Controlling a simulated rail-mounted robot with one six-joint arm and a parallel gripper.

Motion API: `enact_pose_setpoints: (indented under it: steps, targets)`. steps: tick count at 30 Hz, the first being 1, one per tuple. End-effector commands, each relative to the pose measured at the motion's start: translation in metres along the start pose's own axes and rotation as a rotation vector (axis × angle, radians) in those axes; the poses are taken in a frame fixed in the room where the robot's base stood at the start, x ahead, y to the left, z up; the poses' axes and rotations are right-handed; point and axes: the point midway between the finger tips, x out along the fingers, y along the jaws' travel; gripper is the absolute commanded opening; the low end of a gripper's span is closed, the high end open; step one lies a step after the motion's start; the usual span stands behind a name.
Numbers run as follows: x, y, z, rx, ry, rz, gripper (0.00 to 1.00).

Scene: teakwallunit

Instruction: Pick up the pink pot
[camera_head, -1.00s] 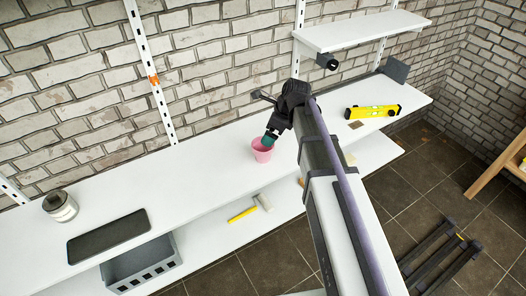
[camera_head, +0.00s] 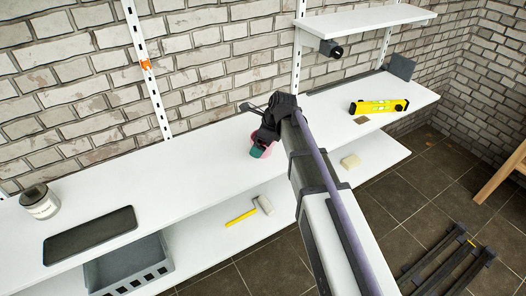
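The pink pot (camera_head: 267,154) stands on the long white upper shelf board (camera_head: 190,185), near its middle. Most of it is hidden behind my gripper, and only bits of its pink side show. My gripper (camera_head: 258,151), black with teal at the tip, points down at the pot and overlaps it in the picture. Whether the fingers touch the pot, and whether they are open or shut, cannot be made out.
A yellow spirit level (camera_head: 379,106) and a small brown piece lie right of my arm. A black tray (camera_head: 90,234) and a jar (camera_head: 40,203) are at left. Below are a hammer (camera_head: 250,211), a grey crate (camera_head: 128,268) and a pale block (camera_head: 350,161).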

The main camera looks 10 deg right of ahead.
Motion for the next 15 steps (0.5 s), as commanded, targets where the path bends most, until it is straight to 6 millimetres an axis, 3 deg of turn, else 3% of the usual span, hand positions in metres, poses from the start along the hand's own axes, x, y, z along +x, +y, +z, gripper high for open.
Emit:
enact_pose_setpoints:
  steps: [2,15]
  targets:
    - [-0.0020,0.0001,0.0006,0.000,0.000,0.000,1.00]
    - [-0.0021,0.0002,0.0006,0.000,0.000,0.000,0.59]
